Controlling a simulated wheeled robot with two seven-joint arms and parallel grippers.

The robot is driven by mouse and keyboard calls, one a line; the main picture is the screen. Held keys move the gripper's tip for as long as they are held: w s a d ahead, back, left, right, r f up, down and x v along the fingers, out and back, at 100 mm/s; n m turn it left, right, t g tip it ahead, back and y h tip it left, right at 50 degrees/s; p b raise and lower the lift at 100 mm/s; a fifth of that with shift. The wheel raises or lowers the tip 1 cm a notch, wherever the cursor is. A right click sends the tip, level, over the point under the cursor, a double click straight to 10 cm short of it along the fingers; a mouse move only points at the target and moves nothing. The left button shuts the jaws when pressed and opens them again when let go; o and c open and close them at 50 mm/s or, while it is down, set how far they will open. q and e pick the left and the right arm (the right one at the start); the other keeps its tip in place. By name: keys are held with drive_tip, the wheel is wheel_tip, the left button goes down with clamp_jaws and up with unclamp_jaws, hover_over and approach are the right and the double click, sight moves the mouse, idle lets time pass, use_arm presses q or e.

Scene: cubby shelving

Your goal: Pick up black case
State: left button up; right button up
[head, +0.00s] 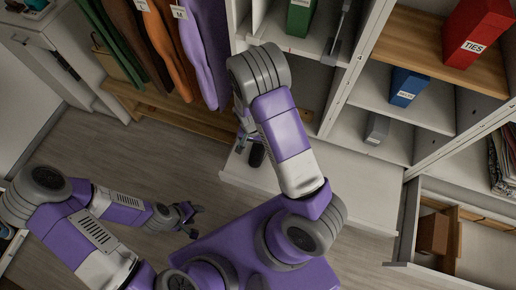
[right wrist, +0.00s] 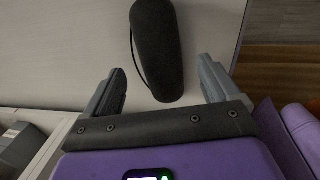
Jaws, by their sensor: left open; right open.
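The black case (right wrist: 157,45) is a dark, rounded, elongated pouch with a thin cord loop along its left side. It lies on a pale flat surface. In the head view it shows as a small dark shape (head: 257,155) on the low white ledge, partly hidden by my right arm. My right gripper (right wrist: 160,78) is open and empty. Its fingers stand either side of the case's near end in the picture; I see no contact, and the height gap is unclear. In the head view my right gripper (head: 242,141) is mostly hidden behind the arm. My left gripper (head: 193,216) is open and empty over the floor.
Hanging clothes (head: 195,45) are just left of my right arm. Cubbies hold a green box (head: 300,17), a red TIES box (head: 475,32), a blue box (head: 408,87) and a grey box (head: 377,129). An open drawer (head: 408,225) juts out at lower right.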

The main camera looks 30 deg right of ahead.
sight(258, 148)
drive_tip(key=f, duration=0.4)
drive_tip(key=shift+d+b, duration=0.2)
drive_tip(key=shift+b, duration=0.2)
drive_tip(key=shift+r, duration=0.1)
drive_tip(key=c, duration=1.2)
